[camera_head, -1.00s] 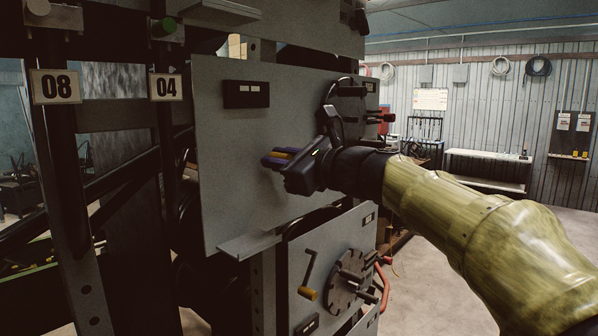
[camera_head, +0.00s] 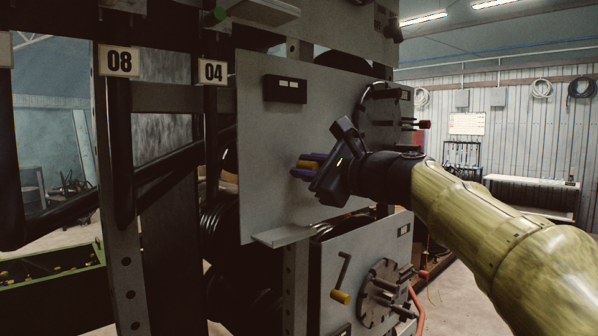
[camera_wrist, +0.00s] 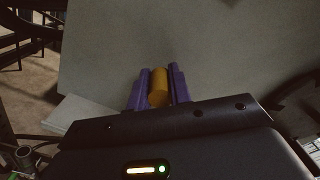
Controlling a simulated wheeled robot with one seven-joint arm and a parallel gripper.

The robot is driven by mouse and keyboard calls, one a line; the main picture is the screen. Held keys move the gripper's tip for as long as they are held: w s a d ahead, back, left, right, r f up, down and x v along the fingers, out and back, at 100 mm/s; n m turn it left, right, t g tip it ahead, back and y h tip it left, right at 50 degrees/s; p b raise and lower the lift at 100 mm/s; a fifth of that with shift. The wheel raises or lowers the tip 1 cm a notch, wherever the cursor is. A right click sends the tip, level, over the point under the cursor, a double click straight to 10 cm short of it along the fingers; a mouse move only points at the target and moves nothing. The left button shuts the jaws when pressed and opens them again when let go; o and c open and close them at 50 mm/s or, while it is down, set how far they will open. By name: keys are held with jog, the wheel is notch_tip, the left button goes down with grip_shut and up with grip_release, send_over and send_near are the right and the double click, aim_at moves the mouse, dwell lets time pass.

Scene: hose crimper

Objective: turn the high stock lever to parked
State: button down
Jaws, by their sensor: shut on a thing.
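The high stock lever shows as a yellow grip (camera_head: 308,164) in front of the upper grey panel (camera_head: 262,150). In the wrist view the yellow grip (camera_wrist: 158,88) stands between two purple fingers. My gripper (camera_head: 306,165) is shut on this grip, with a finger on each side of it; it also shows in the wrist view (camera_wrist: 158,90). The rest of the lever is hidden behind my gripper, so I cannot tell its angle.
A lower panel carries a crank with a yellow knob (camera_head: 340,296) and a dark round plate (camera_head: 385,288) with several pegs. A black label box (camera_head: 285,89) sits on the upper panel. A small ledge (camera_head: 283,236) juts out below. Open floor lies to the right.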

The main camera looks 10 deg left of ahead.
jog(key=shift+f, duration=0.25)
jog(key=c, duration=1.3)
grip_release()
jog(key=shift+r, duration=0.15)
jog(key=b+v, duration=0.3)
jog(key=v, duration=1.4)
jog(key=shift+s+d+b, duration=0.2)
jog(key=shift+b, duration=0.15)
